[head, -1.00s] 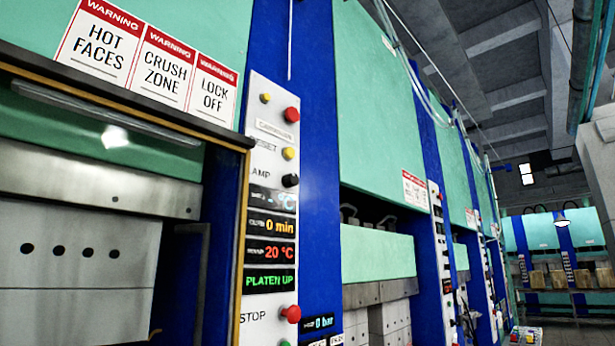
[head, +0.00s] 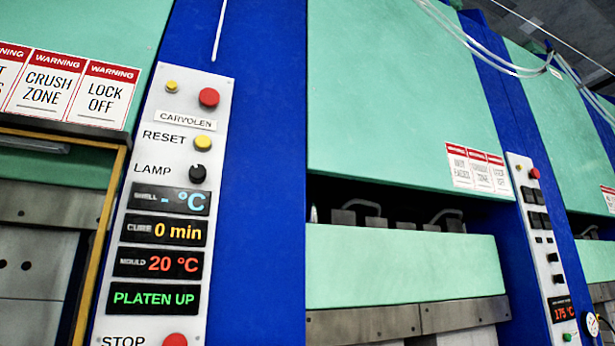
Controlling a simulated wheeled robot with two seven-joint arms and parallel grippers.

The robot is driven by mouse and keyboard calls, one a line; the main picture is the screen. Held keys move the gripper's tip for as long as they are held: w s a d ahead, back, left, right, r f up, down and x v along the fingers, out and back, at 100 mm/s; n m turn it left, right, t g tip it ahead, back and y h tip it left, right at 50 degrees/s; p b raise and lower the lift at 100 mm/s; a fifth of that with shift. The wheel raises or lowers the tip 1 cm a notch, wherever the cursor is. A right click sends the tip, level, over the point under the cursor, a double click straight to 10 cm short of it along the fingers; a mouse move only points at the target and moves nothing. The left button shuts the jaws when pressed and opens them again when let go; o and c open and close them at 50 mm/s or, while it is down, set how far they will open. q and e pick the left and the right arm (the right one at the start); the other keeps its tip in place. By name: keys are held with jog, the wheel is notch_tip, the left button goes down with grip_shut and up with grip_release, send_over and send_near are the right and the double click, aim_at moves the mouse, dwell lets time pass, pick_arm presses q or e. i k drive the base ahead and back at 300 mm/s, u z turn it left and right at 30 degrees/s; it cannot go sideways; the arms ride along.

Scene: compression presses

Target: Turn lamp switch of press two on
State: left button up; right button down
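A press control panel (head: 150,228) labelled CARVOLEN stands at the left of the head view. Its lamp switch (head: 198,174) is a black knob beside the word LAMP, with a small light mark near its top. Above it are a yellow reset button (head: 203,144) and a red button (head: 209,97). Displays below read 0 min, 20 °C and PLATEN UP. I cannot tell from the frames which press is number two. Neither gripper is in view.
Warning signs (head: 70,86) are on the green press at left. A second press (head: 400,265) with a dark gap stands right of the blue column (head: 260,200). Its panel (head: 540,240) is farther right. A red stop button (head: 174,340) is at the bottom edge.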

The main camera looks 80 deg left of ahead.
aim_at(197, 173)
jog(key=i, duration=1.5)
jog(key=u, duration=3.3)
